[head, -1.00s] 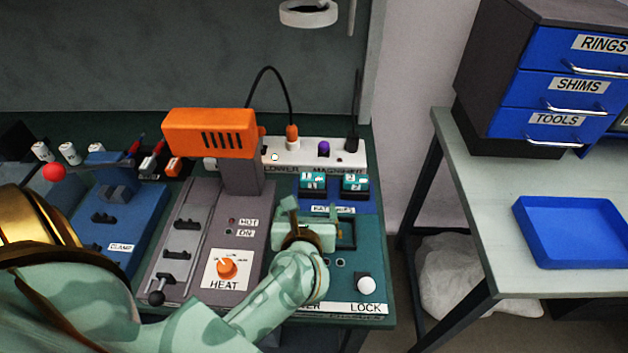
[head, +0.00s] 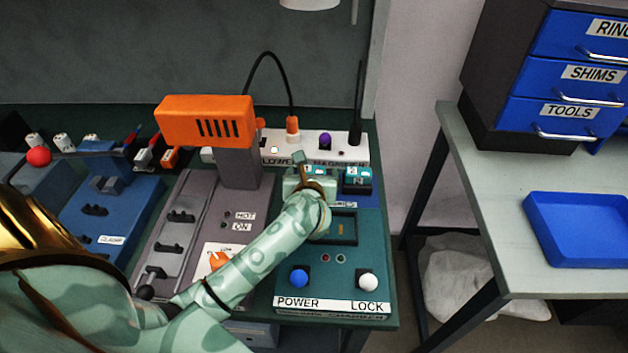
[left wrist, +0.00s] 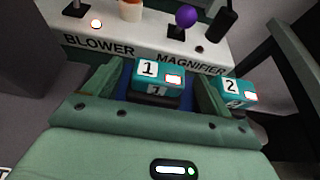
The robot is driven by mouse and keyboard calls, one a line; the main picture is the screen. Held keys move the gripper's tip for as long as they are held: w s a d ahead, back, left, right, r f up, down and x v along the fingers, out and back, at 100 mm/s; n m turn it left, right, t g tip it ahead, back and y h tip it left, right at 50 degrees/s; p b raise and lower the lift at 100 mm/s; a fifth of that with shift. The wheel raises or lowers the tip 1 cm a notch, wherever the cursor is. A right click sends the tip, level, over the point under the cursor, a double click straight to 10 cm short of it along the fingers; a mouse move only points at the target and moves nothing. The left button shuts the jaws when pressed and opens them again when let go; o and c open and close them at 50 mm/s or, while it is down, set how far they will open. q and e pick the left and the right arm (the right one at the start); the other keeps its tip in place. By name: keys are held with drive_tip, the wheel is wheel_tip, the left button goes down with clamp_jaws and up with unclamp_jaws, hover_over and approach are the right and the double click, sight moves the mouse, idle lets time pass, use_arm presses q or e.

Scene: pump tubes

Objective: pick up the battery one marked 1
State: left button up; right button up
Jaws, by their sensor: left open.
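Battery one (left wrist: 158,75) is a teal block with a white 1 label and a small red-and-white mark, upright in the dark blue holder in the left wrist view. In the head view battery one (head: 318,171) is mostly hidden by my left gripper (head: 309,172). My left gripper's fingers (left wrist: 157,88) are open, one on each side of battery one, and it does not look gripped. Contact cannot be told. Battery two (left wrist: 233,91) stands just right of the right finger; it also shows in the head view (head: 357,176). My right gripper is not in view.
A white power strip (head: 270,150) with plugs runs behind the batteries. An orange-topped heater (head: 207,121) stands to the left. An empty dark recess (head: 343,230) and the blue and white knobs lie in front. A blue tray (head: 580,230) sits on the right table.

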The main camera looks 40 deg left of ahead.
use_arm(q)
drive_tip(key=shift+x, duration=0.9)
drive_tip(key=shift+s, duration=0.1)
drive_tip(key=c, duration=1.3)
drive_tip(key=shift+r, duration=0.1)
